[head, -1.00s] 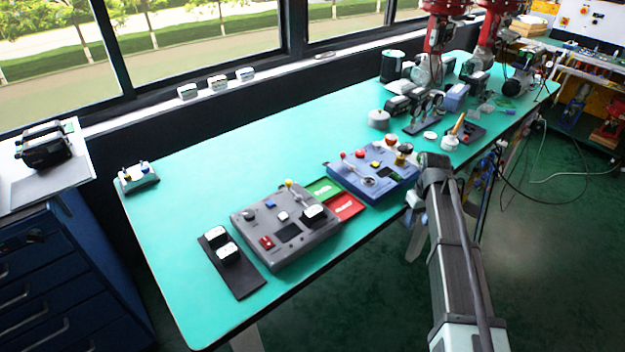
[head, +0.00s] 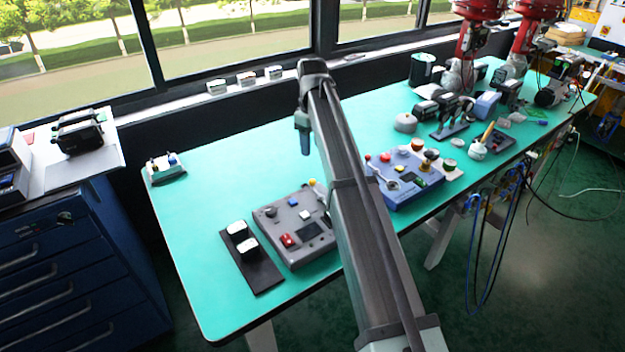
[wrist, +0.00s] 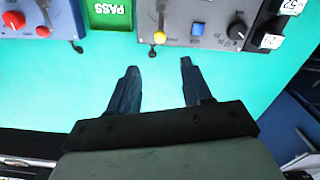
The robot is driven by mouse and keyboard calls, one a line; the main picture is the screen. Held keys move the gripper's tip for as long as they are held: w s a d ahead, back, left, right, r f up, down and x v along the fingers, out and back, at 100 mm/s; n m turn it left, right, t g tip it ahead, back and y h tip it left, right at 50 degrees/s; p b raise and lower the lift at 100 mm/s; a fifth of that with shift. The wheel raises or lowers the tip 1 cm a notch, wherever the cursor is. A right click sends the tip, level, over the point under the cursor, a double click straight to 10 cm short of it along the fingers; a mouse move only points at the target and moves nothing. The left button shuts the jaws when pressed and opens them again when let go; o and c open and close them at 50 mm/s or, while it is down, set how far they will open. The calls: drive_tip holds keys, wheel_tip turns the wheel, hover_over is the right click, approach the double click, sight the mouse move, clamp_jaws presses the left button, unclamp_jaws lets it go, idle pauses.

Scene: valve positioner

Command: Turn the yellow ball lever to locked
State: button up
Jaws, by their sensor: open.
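The yellow ball lever (wrist: 159,37) shows at the near edge of the grey valve panel (wrist: 208,30) in the wrist view, with a pale stem running up from the ball. In the head view the grey panel (head: 284,238) lies on the green table, its right side hidden behind my arm. My gripper (wrist: 158,68) is open and empty. Its two dark fingers point towards the lever from below in the wrist view, with the ball just past the fingertips and between their lines. In the head view my gripper (head: 303,140) hangs behind the panel.
A green PASS tray (wrist: 108,14) and a blue panel with a red knob (wrist: 15,20) lie left of the lever in the wrist view. A black strip with white-topped blocks (head: 256,268) lies beside the grey panel.

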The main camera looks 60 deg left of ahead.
sight(312, 180)
wheel_tip(312, 180, down, 14)
drive_tip(key=shift+r, duration=0.2)
idle(0.4)
drive_tip(key=shift+c, duration=0.5)
clamp_jaws()
